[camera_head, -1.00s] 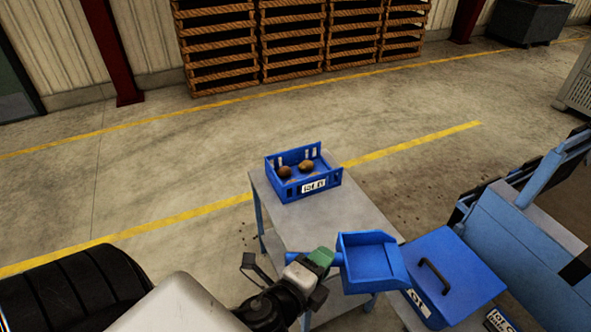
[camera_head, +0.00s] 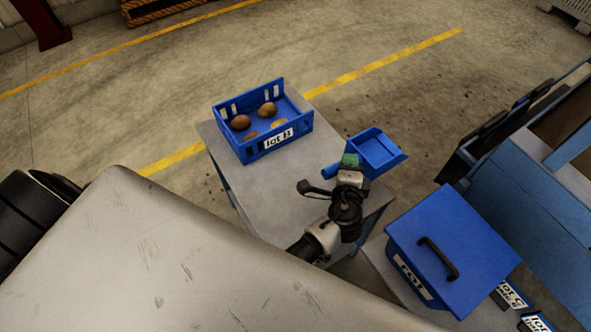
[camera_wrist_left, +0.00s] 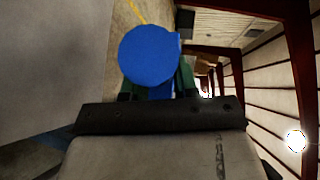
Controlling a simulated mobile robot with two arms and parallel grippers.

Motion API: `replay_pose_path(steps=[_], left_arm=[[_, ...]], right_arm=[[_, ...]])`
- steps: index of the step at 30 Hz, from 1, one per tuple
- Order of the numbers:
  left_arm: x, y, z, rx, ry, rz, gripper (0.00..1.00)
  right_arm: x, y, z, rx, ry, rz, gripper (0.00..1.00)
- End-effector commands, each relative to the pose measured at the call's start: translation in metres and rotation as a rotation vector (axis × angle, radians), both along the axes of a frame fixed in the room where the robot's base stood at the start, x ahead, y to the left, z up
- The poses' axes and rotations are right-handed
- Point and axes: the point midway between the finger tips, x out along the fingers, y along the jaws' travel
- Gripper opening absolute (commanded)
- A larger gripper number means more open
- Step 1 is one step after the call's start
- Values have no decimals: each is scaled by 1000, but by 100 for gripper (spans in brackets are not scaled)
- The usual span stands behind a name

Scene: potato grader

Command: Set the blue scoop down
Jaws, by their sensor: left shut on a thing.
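The blue scoop (camera_head: 380,152) is held by its handle in my left gripper (camera_head: 350,162), at the right side of the grey table (camera_head: 290,187). Its open pan points right and appears past the table's right edge; I cannot tell its height above the top. The handle's end sticks out left of the fingers. In the left wrist view the round blue handle end (camera_wrist_left: 150,55) covers much of the green-tipped fingers (camera_wrist_left: 160,84). My right gripper is not in view.
A blue crate (camera_head: 243,154) with several potatoes stands on the table's far left part. The table's middle and front are bare. A blue lidded box (camera_head: 455,232) with a black handle stands at right, beside lot labels (camera_head: 510,295). Blue machinery (camera_head: 530,215) is further right.

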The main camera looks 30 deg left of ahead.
Motion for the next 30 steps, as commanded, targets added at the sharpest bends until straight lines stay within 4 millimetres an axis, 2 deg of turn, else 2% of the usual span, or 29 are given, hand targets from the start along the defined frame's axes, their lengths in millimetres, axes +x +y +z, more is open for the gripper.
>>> replay_pose_path(steps=[1,6,12,18,25,30], left_arm=[[-4,12,-5,8,4,3,0],[-18,50,-29,9,5,0,0],[-31,86,-53,7,3,-1,0],[-36,98,-63,4,1,0,0],[-35,98,-96,3,3,-1,0],[-36,98,-102,1,1,1,0]], right_arm=[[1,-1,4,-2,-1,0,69],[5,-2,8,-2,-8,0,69],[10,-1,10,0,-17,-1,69],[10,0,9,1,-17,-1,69],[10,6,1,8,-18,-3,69],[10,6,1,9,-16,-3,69]])
